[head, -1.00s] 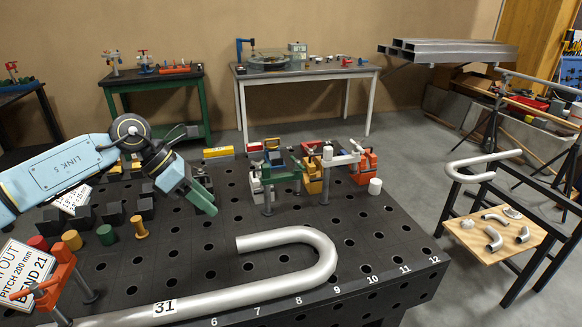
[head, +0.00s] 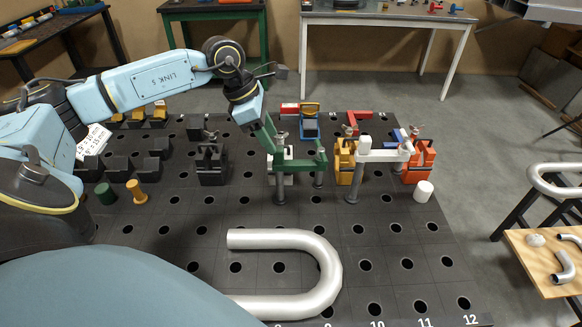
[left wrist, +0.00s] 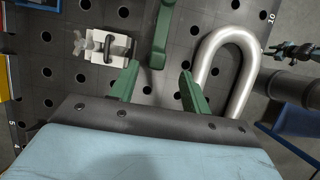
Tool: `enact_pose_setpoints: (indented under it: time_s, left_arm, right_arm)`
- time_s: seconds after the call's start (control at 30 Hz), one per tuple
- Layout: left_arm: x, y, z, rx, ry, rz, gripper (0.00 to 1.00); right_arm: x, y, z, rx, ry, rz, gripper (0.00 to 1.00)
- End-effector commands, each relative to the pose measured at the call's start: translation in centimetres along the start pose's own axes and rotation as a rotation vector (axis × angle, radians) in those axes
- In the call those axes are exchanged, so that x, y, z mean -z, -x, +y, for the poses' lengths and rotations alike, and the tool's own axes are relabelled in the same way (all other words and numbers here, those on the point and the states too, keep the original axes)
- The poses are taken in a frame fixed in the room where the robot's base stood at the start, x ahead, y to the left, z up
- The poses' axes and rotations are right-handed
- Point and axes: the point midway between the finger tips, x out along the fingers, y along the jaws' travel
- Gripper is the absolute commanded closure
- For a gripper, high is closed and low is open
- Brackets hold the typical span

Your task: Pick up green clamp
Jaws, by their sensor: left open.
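The green clamp (head: 304,166) stands on a dark post on the perforated black table, with a pale block beside and partly behind it. My left gripper (head: 269,136) is above its left end in the head view, green fingers pointing down. In the left wrist view the fingers (left wrist: 159,70) are spread apart, and the clamp's green bar (left wrist: 161,34) lies ahead, its near end in line with the gap between them. I see nothing held, and cannot tell whether a finger touches the clamp. My right gripper is not in view.
A yellow clamp (head: 345,160), a white clamp (head: 383,156) and an orange clamp (head: 418,161) stand close on the right. A black block (head: 211,163) is to the left. A bent silver pipe (head: 325,262) lies in front. The pale block (left wrist: 103,46) is left of the bar.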

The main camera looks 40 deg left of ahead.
Motion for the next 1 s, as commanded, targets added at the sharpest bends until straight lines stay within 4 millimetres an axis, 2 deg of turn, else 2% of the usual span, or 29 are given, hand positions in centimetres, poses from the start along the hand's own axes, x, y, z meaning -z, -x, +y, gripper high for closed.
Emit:
enact_pose_setpoints:
  time_s: [0.13, 0.27, 0.4, 0.6, 0.87, 1.0]
  left_arm:
    - [0.0, -1.7, 0.0, 0.001, 0.001, -0.001, 0.53]
    - [-0.1, -2.4, 0.0, 0.001, 0.001, -0.002, 0.53]
    - [-0.4, -4.4, 0.1, 0.004, 0.001, -0.001, 0.53]
    - [-0.4, -6.9, 0.1, 0.002, 0.0, -0.001, 0.53]
    - [-0.4, -7.2, 0.2, -0.001, 0.0, -0.001, 0.53]
    - [-0.4, -7.2, 0.2, 0.0, 0.0, -0.001, 0.68]
  right_arm:
    - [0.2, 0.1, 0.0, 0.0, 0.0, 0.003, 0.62]
    - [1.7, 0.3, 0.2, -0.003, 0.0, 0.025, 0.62]
    - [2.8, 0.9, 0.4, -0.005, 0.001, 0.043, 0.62]
    - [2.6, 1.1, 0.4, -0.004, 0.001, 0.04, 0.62]
    - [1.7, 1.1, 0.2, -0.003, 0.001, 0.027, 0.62]
    - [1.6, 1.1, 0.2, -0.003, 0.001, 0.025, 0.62]
